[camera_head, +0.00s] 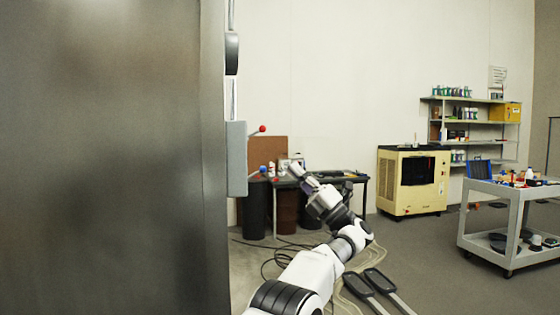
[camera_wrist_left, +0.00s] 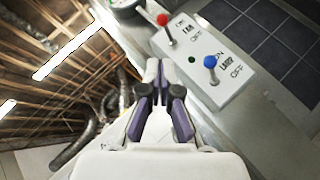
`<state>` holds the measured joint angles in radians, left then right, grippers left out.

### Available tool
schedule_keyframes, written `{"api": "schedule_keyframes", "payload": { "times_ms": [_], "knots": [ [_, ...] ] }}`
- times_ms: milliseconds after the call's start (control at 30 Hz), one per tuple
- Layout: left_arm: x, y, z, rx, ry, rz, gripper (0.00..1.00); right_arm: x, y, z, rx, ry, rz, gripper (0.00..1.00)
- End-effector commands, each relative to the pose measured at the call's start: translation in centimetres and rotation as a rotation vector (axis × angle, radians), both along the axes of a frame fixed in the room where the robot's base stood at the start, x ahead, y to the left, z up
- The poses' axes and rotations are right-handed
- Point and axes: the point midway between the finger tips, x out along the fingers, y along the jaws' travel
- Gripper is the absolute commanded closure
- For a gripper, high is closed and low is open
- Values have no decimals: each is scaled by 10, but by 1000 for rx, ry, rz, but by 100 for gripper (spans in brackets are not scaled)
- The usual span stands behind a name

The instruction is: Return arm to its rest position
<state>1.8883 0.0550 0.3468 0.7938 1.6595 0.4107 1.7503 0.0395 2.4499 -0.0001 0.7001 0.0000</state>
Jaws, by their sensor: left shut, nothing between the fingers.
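My left arm (camera_head: 322,265) reaches up from the bottom of the head view. My left gripper (camera_head: 296,175) is raised in front of the back workbench, right of the grey switch box. In the left wrist view, the gripper (camera_wrist_left: 160,72) has its fingers together and empty. The switch box (camera_head: 237,158) has a red-knobbed lever (camera_head: 263,129) and a blue-knobbed lever (camera_head: 263,169). In the wrist view, the red knob (camera_wrist_left: 162,20) is by the FAN label and the blue knob (camera_wrist_left: 210,62) by the LAMP label. The fingers appear apart from both. My right gripper is out of view.
A large dark metal panel (camera_head: 110,160) fills the left side. A workbench (camera_head: 345,180) stands behind my gripper. A yellow machine (camera_head: 413,181), shelves (camera_head: 470,121) and a white cart (camera_head: 512,195) stand to the right.

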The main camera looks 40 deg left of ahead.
Motion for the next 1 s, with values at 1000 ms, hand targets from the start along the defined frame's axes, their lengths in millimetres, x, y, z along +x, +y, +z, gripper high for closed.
{"api": "schedule_keyframes", "payload": {
  "times_ms": [1000],
  "knots": [
    [40,-24,-50,24,231,-5,100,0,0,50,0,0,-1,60]
  ]
}}
